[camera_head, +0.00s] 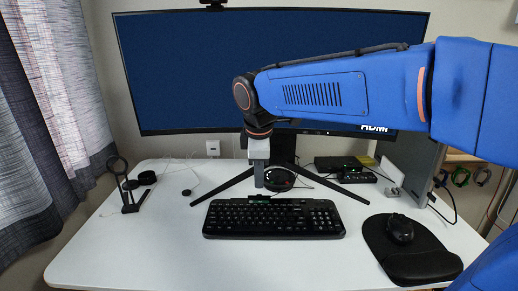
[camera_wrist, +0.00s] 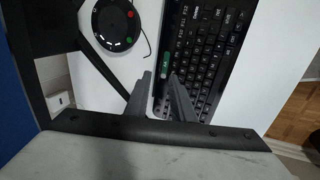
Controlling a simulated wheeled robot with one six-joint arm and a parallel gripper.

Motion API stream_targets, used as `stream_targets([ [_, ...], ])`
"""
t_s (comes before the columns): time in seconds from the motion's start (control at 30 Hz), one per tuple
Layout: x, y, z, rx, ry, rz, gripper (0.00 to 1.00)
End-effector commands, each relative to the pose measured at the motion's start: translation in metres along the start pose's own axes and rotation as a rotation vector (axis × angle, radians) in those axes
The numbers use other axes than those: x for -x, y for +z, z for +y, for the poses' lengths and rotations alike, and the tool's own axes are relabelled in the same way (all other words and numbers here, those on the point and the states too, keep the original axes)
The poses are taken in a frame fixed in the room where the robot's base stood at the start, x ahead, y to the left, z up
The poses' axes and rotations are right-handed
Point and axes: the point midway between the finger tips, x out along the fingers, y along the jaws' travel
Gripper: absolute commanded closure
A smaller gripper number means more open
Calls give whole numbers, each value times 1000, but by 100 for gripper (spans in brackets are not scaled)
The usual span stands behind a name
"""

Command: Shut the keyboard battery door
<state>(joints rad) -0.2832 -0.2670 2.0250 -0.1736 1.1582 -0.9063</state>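The black keyboard (camera_head: 272,218) lies flat on the white desk, and part of it shows in the wrist view (camera_wrist: 205,50). A small green patch (camera_wrist: 164,60) shows at its back edge in the wrist view, close beyond my fingertips. It may be the battery bay; I cannot make out the door or how far open it is. My gripper (camera_head: 259,184) points down at the keyboard's back edge, left of its middle. In the wrist view my two grey fingers (camera_wrist: 170,76) stand apart with a narrow gap and nothing visibly held. Contact with the keyboard cannot be told.
A round black device (camera_head: 279,179) sits behind the keyboard between the monitor's stand legs. The wide monitor (camera_head: 190,75) rises behind. A mouse (camera_head: 400,229) rests on a black pad (camera_head: 424,266) at right. The desk's front left (camera_head: 130,245) is clear.

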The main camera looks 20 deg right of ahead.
Motion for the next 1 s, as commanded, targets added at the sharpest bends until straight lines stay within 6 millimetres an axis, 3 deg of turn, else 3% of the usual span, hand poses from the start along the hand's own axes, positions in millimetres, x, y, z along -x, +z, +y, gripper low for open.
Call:
stream_targets([
  [0.3, 63, -1, 0, 0, 3, 2, 78],
  [0.5, 90, -1, 0, 1, 1, 1, 78],
  [0.97, 101, 0, 0, 0, 0, 0, 78],
  [1.0, 101, 0, 0, 0, 0, 0, 87],
])
